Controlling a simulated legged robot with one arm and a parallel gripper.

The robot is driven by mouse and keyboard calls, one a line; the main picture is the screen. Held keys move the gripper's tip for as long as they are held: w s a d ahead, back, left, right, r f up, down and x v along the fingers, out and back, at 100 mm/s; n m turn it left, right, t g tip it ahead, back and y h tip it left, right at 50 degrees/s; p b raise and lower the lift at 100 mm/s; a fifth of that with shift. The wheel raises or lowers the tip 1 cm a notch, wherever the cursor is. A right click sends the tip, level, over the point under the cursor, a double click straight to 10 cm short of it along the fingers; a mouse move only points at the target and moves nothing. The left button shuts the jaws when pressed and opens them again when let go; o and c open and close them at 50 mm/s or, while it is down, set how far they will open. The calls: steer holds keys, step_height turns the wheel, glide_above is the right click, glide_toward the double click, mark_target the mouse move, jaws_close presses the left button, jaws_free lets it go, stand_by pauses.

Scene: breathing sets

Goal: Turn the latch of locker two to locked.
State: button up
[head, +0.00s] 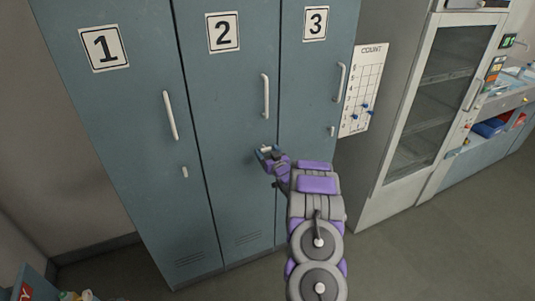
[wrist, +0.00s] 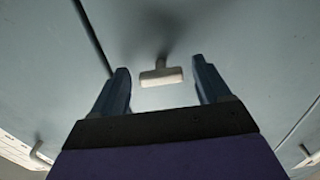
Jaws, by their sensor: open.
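Locker two (head: 230,110) is the middle blue-grey door, with a number 2 sign and a white vertical handle (head: 265,95). My gripper (head: 266,151) is at this door, below the handle, and partly covers its latch. In the wrist view, the latch (wrist: 161,77) is a short pale bar on a stem, lying crosswise in the picture. It sits between the two dark fingertips of my open gripper (wrist: 161,80), with a visible gap on each side. I cannot tell from these views whether this is its locked position.
Locker one (head: 130,130) is at left, with a small upright latch (head: 184,172). Locker three (head: 312,75) is at right, its latch (head: 332,131) also upright. A count board (head: 362,90) and a glass-fronted cabinet (head: 430,100) stand further right. Floor (head: 430,245) is clear at lower right.

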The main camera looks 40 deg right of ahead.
steer(key=shift+c, duration=0.2)
steer(key=c, duration=1)
steer(key=shift+n, duration=0.4)
steer(key=shift+a+f+n+b, duration=0.1)
steer(key=shift+n+b, duration=0.1)
steer(key=shift+n, duration=4.1)
steer(key=shift+f+n+b, duration=0.1)
steer(key=shift+n+b, duration=0.05)
steer(key=shift+n, duration=4.15)
